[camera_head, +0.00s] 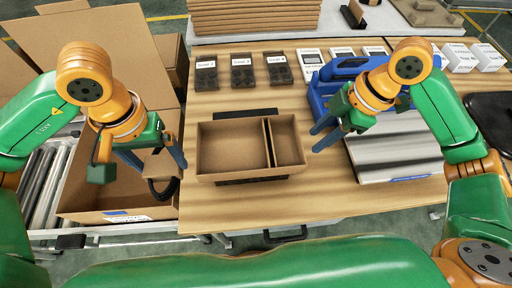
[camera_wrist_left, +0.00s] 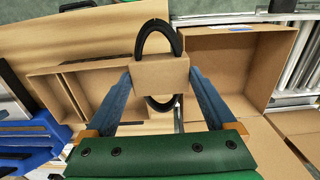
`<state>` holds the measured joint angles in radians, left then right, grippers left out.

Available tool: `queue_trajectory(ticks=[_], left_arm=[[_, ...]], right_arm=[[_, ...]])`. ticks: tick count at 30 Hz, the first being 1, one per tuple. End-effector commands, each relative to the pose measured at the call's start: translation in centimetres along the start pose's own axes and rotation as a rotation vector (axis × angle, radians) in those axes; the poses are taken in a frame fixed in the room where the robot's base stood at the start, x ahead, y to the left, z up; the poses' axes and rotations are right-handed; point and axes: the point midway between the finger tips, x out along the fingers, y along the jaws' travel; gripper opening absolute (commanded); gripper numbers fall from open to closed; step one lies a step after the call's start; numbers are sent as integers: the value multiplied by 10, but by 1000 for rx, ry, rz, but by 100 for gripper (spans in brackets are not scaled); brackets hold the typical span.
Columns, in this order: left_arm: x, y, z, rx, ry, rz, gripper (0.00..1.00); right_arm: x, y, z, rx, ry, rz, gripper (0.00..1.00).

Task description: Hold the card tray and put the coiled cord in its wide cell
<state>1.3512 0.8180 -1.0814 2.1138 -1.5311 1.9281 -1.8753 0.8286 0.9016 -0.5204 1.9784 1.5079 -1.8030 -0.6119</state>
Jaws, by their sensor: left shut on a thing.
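The card tray (camera_head: 200,177) lies on the wooden table, with a wide cell on the left and a narrow cell on the right; both look empty. The tray also shows at the left of the left wrist view (camera_wrist_left: 45,92). My left gripper (camera_head: 156,160) is shut on the coiled cord (camera_head: 157,192), a black loop with a brown card band, left of the tray over the open carton. The left wrist view shows the cord (camera_wrist_left: 143,40) with its band between the fingers. My right gripper (camera_head: 318,137) is open and empty, right of the tray.
An open carton (camera_head: 75,205) stands on rollers at the left. A blue tool holder (camera_head: 322,88) and a grey metal-looking panel (camera_head: 395,150) lie right of the tray. Dark labelled packs (camera_head: 243,72) and white boxes (camera_head: 458,57) line the back. Table in front of the tray is clear.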

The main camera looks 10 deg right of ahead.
Motion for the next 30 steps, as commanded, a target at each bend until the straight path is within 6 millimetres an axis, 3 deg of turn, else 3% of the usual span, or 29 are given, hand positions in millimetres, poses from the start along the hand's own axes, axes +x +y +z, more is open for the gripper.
queue_trajectory(ticks=[3,7,21,30], left_arm=[[0,0,0,0,0,0,17],[0,0,0,0,0,0,17],[0,0,0,0,0,0,17],[0,0,0,0,0,0,17]], right_arm=[[-2,-17,-15,-86,25,-55,40],[7,-23,-18,-107,32,-72,40],[97,-28,-20,-101,33,-70,40],[117,-29,-20,-102,31,-66,40]])
